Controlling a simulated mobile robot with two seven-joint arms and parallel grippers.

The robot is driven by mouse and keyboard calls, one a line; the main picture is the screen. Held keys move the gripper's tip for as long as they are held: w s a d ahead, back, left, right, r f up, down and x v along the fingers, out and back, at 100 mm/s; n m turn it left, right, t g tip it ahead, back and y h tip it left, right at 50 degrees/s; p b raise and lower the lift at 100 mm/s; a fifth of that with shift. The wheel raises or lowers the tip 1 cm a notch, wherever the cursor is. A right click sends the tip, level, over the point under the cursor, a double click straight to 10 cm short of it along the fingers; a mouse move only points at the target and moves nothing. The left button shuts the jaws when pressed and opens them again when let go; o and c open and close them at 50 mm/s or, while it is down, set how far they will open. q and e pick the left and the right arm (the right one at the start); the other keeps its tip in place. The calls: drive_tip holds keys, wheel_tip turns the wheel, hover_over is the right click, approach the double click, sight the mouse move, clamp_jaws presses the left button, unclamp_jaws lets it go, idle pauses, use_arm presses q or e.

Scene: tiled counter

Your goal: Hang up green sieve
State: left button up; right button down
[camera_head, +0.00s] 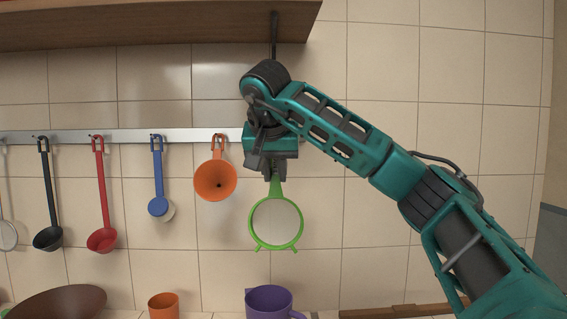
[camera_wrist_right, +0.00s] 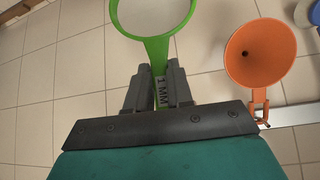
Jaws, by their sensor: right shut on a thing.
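The green sieve (camera_head: 251,221) hangs down from my right gripper (camera_head: 270,170), its round mesh below and its handle up between the fingers. The gripper is shut on the handle, in front of the tiled wall near the right end of the metal rail (camera_head: 180,135). In the right wrist view the sieve's green handle (camera_wrist_right: 157,50) runs between the two grey fingers (camera_wrist_right: 158,88), and the mesh ring is cut off at the top. The top of the handle is hidden by the gripper. My left gripper is not in view.
An orange funnel (camera_head: 215,182) hangs on the rail just left of my gripper. A purple mug (camera_head: 268,302) and an orange cup (camera_head: 163,306) stand below. A wooden shelf (camera_head: 150,25) is above.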

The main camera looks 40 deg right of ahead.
drive_tip(key=w+d+n+t+p, duration=0.1)
drive_tip(key=w+d, duration=0.5)
drive_tip(key=d, duration=0.2)
drive_tip(key=shift+w+f+p, duration=0.15)
drive_tip(key=shift+w+p, duration=0.15)
idle(1.1)
idle(0.5)
drive_tip(key=c, duration=0.9)
unclamp_jaws()
